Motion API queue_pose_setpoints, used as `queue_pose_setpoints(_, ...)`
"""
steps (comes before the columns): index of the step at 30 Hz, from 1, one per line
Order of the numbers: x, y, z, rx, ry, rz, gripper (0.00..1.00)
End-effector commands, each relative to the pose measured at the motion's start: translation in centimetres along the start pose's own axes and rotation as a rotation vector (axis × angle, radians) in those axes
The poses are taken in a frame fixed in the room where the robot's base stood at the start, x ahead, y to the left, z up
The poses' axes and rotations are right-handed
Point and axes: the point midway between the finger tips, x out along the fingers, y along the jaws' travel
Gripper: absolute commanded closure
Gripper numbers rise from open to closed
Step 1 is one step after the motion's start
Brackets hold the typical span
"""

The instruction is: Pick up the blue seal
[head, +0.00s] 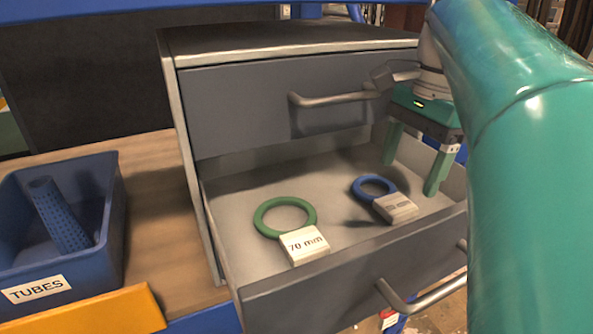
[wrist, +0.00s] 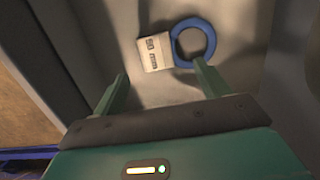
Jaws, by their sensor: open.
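The blue seal (head: 374,184) is a ring with a pale label tag (head: 396,208), lying on the floor of the open lower drawer (head: 235,232). In the wrist view the blue seal (wrist: 208,44) is beyond the fingertips, with its tag (wrist: 153,53) to its left. My gripper (head: 410,170) is open and empty, fingers pointing down into the drawer, to the right of the seal in the head view. In the wrist view my gripper (wrist: 160,78) has the tag ahead between its fingers and the ring ahead of its right finger.
A green seal (head: 285,204) with a "70 mm" tag (head: 304,245) lies in the drawer, left of the blue one. The shut upper drawer (head: 240,110) overhangs the back, its handle (head: 340,98) close to my gripper. A blue "TUBES" bin (head: 100,235) stands at left.

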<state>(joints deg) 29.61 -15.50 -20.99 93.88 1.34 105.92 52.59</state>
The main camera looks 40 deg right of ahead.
Motion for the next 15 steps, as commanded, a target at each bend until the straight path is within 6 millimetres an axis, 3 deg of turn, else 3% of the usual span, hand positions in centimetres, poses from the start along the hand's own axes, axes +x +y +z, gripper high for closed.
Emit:
queue_pose_setpoints(10, 4.2, 0.0, -0.1, 0.009, -0.001, -0.001, 0.25)
queue_pose_setpoints(15, 5.2, -0.1, -0.3, 0.013, 0.0, -0.002, 0.25)
